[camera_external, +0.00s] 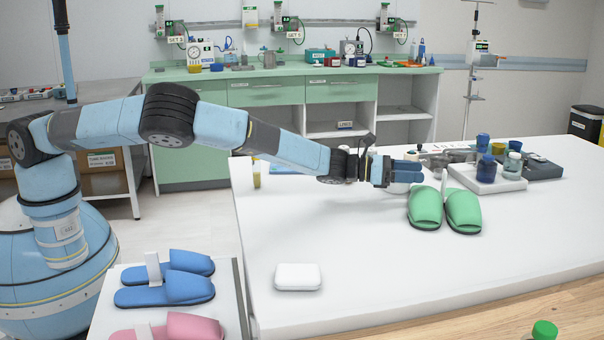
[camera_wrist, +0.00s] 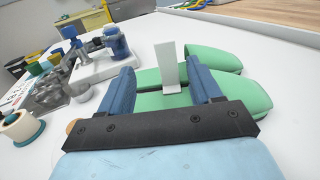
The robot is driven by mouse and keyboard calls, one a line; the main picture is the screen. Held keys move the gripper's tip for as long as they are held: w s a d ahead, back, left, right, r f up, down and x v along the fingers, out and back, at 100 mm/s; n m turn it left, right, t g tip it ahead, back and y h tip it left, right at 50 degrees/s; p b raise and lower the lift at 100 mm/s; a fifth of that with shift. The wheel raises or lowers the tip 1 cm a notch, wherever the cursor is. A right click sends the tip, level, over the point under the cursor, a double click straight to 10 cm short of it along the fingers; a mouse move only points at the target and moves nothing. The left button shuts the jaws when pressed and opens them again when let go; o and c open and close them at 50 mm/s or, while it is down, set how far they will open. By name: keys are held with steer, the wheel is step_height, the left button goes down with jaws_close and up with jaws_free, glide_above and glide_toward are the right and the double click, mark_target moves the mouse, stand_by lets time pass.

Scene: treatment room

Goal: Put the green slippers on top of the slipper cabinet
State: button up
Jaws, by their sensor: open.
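The green slippers (camera_external: 443,209) lie side by side on the white table, toes toward the camera in the outside view. In the wrist view the green slippers (camera_wrist: 203,88) lie beyond and under my fingers, with a white upright tab (camera_wrist: 169,66) standing between them. My gripper (camera_external: 408,172) is open, its blue fingers near the slippers' rear end. In the wrist view my gripper (camera_wrist: 161,88) has a finger on each side of the tab, not closed on it. The slipper cabinet (camera_external: 239,300) stands at the lower left, bearing blue slippers (camera_external: 175,279) and pink slippers (camera_external: 175,327).
A white tray (camera_external: 494,185) with blue-capped bottles stands behind the slippers at the right. A white box (camera_external: 298,277) lies near the table's front left. A tape roll (camera_wrist: 20,128) and metal items are left of my gripper in the wrist view. The table's middle is clear.

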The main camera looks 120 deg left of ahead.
mark_target(443, 175)
steer(key=shift+d+x, duration=0.2)
steer(key=shift+x, duration=1.35)
steer(key=shift+d+x, duration=0.15)
steer(key=shift+x, duration=1.4)
steer(key=shift+w+f, duration=0.1)
steer(key=shift+w, duration=0.05)
jaws_close()
